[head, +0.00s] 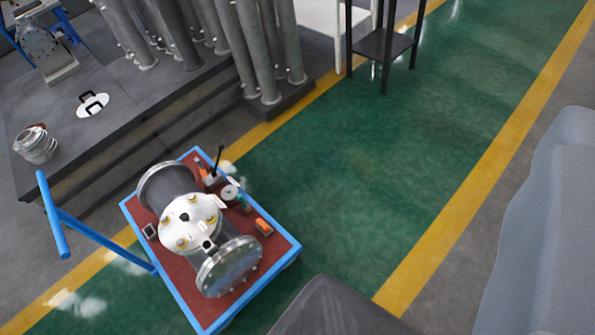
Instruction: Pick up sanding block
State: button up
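A small orange and dark block (263,227), which looks like the sanding block, lies on the red top of a blue-edged cart (283,246). It is near the cart's right edge, beside a flanged metal shell (228,266). A small dark square item (150,231) lies on the cart's left side; I cannot tell what it is. My gripper's fingertips do not show. Large grey shapes at the bottom and right look like parts of my own arm, and no part of me touches the cart items.
Small tools (230,192) sit behind the shell. The cart's blue handle (55,228) sticks out left. A stepped grey platform (130,127) with a metal bucket (36,145) and tall pipes (258,50) stands behind. A black stand (383,45) is at the back. The green floor (365,150) is clear.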

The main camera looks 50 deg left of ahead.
aim_at(265, 228)
jog(key=u, duration=0.25)
jog(key=i, duration=1.1)
jog(key=u, duration=0.9)
jog(key=i, duration=0.35)
jog(key=u, duration=0.3)
jog(key=k, duration=0.85)
jog(key=u, duration=0.2)
jog(key=i, duration=0.85)
jog(key=z, duration=0.1)
